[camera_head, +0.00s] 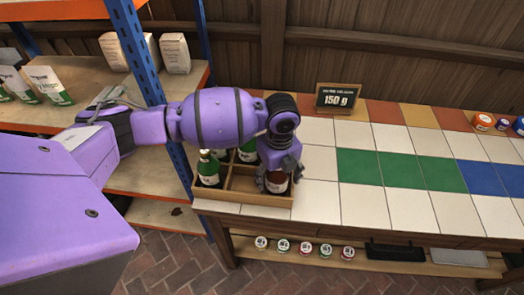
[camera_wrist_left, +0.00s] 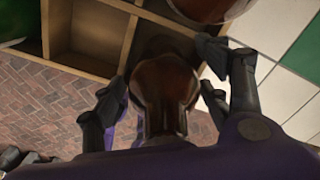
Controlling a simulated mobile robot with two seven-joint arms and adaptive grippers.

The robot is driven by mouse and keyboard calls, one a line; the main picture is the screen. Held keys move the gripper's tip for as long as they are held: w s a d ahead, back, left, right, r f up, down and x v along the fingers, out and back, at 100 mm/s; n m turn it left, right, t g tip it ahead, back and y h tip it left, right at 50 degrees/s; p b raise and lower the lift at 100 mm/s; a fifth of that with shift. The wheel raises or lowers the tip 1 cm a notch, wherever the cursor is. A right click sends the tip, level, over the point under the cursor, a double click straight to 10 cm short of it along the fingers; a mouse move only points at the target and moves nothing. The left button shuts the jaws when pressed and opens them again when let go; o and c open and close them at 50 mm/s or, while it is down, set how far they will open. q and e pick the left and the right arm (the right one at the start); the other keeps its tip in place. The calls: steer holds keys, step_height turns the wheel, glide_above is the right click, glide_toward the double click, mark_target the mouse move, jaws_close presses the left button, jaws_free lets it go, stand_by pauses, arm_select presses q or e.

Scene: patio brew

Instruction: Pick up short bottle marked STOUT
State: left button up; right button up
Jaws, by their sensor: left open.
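A brown bottle (camera_head: 277,183) with a pale label stands in the front right compartment of a wooden crate (camera_head: 240,198) on the tiled counter; I cannot read its label. In the left wrist view the brown bottle (camera_wrist_left: 164,88) is seen from above, neck toward the camera. My left gripper (camera_head: 279,176) is over this bottle, its open fingers on either side of it. In the left wrist view the gripper (camera_wrist_left: 160,95) has finger pads left and right of the bottle, with visible gaps. My right gripper is not in view.
A second brown bottle (camera_wrist_left: 208,6) is close beyond the fingers. Green bottles (camera_head: 209,170) stand in the crate's left and back; the front middle compartment is empty. A sign (camera_head: 338,98) reads 150 g. Tiles right of the crate are clear.

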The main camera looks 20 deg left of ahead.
arm_select(q)
steer(key=shift+w+r, duration=0.15)
steer(key=shift+r, duration=0.05)
steer(key=c, duration=1.7)
steer(key=shift+c, duration=0.2)
